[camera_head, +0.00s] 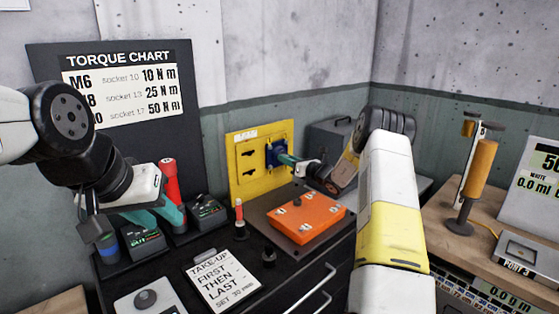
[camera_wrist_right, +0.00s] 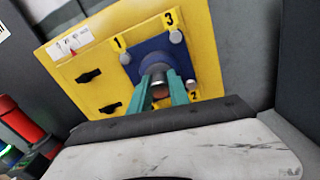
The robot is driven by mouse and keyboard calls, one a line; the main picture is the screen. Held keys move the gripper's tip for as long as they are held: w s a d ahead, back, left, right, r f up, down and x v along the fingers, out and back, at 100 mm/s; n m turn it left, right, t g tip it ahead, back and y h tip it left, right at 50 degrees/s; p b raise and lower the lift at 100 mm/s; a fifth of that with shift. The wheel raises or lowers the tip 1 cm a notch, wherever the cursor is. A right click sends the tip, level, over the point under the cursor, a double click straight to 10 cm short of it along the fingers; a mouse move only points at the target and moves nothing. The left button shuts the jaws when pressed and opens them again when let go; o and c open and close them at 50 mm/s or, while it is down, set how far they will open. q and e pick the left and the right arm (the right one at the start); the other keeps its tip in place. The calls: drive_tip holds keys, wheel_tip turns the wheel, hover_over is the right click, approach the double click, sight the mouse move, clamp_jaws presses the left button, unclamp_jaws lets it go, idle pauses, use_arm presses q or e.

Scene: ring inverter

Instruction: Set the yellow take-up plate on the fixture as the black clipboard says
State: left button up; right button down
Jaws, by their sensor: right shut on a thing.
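The yellow plate (camera_head: 247,183) stands upright behind the bench, with dark slots on its left half. On its right half a blue square block (camera_head: 271,153) is fixed; in the right wrist view the block (camera_wrist_right: 146,47) has silver round heads at corners marked 1, 3 and 2. My right gripper (camera_head: 285,158) is shut on the dark round knob (camera_wrist_right: 160,88) at the block's centre. My left gripper (camera_head: 160,214) hangs over the left bench, fingers apart, apparently empty.
An orange box (camera_head: 310,216) with several bolt heads sits on a dark board before the plate. Black charger-like units (camera_head: 208,212), a red-bodied tool (camera_head: 172,190) and a small red-tipped post (camera_head: 239,217) stand nearby. A torque chart (camera_head: 120,90) stands behind.

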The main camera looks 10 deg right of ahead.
drive_tip(key=shift+w+d, duration=0.3)
drive_tip(key=shift+d, duration=0.25)
drive_tip(key=c, duration=1.2)
unclamp_jaws()
drive_tip(key=shift+a, duration=0.1)
drive_tip(key=shift+c, duration=0.2)
drive_tip(key=shift+s, duration=0.1)
drive_tip(key=v, duration=0.7)
drive_tip(key=shift+s+d, duration=0.2)
drive_tip(key=shift+s, duration=0.1)
drive_tip(key=shift+f, duration=0.1)
